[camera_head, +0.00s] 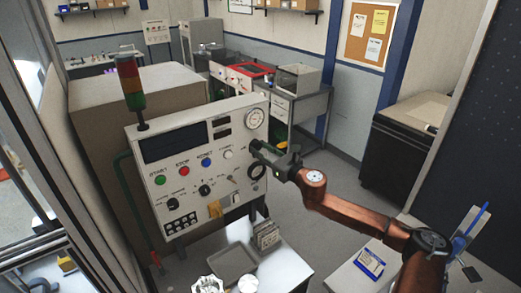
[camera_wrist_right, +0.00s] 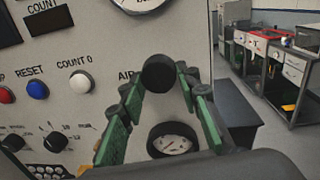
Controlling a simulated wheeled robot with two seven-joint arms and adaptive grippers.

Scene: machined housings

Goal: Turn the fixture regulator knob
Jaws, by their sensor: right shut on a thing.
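The fixture regulator knob (camera_wrist_right: 158,73) is a round black knob on the light grey control panel (camera_head: 190,128), beside the label "AIR". My right gripper (camera_head: 264,151) reaches in from the right to the panel's right side, below the white pressure gauge (camera_head: 254,118). In the wrist view its green-padded fingers (camera_wrist_right: 158,82) lie on either side of the knob, shut on it. In the head view the gripper mostly hides the knob. My left gripper is not in view.
A black-rimmed dial (camera_wrist_right: 172,140) sits just below the knob. Push buttons, including a blue one (camera_wrist_right: 38,89), and small black knobs are left of it. A stack light (camera_head: 131,85) stands on the panel's top left. A grey tray (camera_head: 233,262) lies on the white table in front.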

